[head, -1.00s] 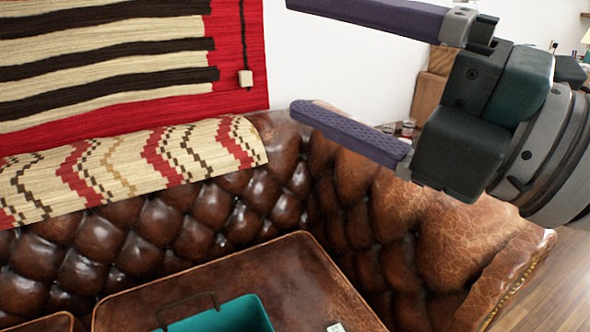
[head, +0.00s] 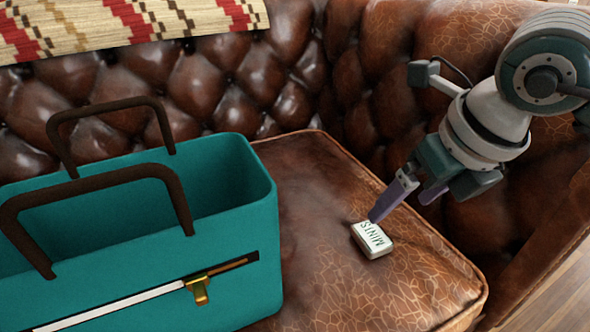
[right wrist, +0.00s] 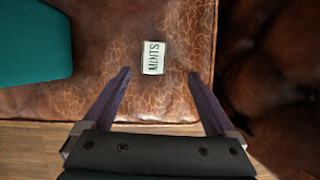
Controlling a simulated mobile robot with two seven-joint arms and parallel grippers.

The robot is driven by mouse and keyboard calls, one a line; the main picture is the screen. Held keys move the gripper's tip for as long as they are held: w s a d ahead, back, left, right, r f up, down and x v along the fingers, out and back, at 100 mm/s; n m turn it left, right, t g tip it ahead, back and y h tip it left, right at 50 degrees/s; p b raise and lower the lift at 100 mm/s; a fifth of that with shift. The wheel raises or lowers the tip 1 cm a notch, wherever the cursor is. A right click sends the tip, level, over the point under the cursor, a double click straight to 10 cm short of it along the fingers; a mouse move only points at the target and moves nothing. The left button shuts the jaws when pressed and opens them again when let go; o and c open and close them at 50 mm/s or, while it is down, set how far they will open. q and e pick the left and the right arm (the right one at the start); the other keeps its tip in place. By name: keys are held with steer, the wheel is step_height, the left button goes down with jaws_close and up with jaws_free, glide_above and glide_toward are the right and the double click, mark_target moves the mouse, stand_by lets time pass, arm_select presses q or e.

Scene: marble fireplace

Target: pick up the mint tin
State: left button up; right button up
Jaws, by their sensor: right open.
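The mint tin (head: 374,242) is a small white box with dark "MINTS" lettering, lying flat on the brown leather seat. In the right wrist view the tin (right wrist: 153,58) lies beyond the fingertips, roughly midway between their lines. My right gripper (head: 402,206) is open and empty. In the head view one purple finger overlaps the tin's upper edge; I cannot tell whether it touches. The right wrist view shows both fingers (right wrist: 160,76) spread wide, with bare leather between them. My left gripper is not in view.
A teal handbag (head: 226,246) with brown handles stands on the seat (head: 345,295) left of the tin. The tufted sofa back and armrest (head: 368,108) rise behind and to the right. Bare leather surrounds the tin. Wooden floor (right wrist: 25,145) lies beyond the seat's edge.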

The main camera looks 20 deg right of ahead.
mark_target(373, 233)
steer(key=b+x, duration=0.1)
steer(key=x, duration=0.3)
steer(key=shift+s+a+b, duration=0.15)
steer(key=shift+b, duration=0.2)
steer(key=b+x, duration=0.2)
steer(key=x, duration=0.1)
steer(key=b+x, duration=0.1)
steer(key=shift+a+f+b, duration=0.3)
steer(key=shift+a+f, duration=0.05)
steer(key=shift+f, duration=0.3)
steer(key=shift+r, duration=0.1)
steer(key=c, duration=1.4)
steer(key=shift+c, duration=0.2)
